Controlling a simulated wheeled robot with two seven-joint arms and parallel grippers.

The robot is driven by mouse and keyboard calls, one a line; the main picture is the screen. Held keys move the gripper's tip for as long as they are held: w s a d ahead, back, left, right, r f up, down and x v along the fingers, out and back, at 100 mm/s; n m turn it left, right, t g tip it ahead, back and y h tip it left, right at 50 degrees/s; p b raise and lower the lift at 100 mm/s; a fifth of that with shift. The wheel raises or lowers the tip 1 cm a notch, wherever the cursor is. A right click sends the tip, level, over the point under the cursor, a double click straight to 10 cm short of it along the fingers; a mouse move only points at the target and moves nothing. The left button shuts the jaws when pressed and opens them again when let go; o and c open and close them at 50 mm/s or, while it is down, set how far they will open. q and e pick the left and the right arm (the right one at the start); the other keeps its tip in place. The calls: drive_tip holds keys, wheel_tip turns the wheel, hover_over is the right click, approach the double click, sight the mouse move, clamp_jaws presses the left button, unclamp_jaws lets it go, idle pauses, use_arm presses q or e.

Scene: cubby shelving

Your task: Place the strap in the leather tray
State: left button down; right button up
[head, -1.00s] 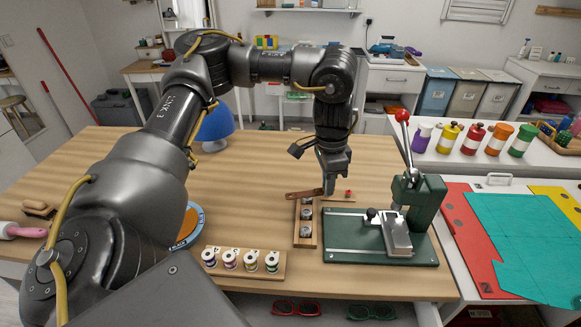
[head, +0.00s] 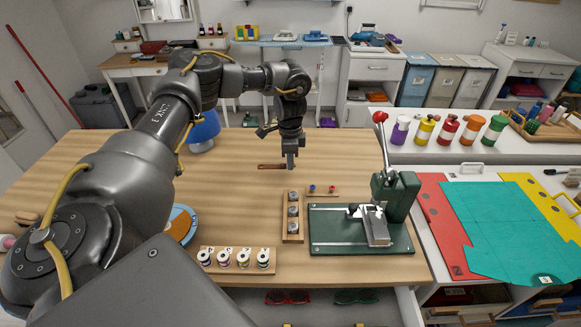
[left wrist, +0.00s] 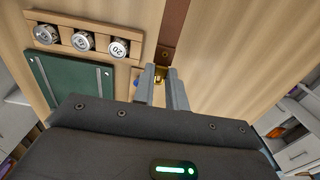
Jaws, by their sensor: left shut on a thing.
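The brown strap (head: 271,166) extends left from my left gripper (head: 291,164) in the head view, past the far end of the weight holder. In the left wrist view, the strap (left wrist: 173,32) runs up and away from the fingertips (left wrist: 164,80). The fingers are shut on its near end, where a small brass-coloured piece shows. How high it is above the table is hard to tell. I cannot pick out the leather tray for sure in either view. My right gripper is not in view.
A wooden holder (head: 286,227) with several round metal pieces stands close by. Beside it is a green press (head: 335,243) with a red-knobbed lever. A spool rack (head: 204,270) is at the front. Coloured bottles stand on the right counter.

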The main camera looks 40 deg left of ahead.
use_arm(q)
hover_over(291, 177)
wheel_tip(291, 177, down, 6)
drive_tip(key=shift+s+d+r+p, duration=0.1)
drive_tip(key=shift+r+p, duration=0.15)
drive_tip(key=shift+p, duration=0.15)
wheel_tip(291, 177, down, 3)
drive_tip(key=shift+f, duration=0.1)
drive_tip(key=c, duration=1.4)
unclamp_jaws()
drive_tip(key=shift+f, duration=0.1)
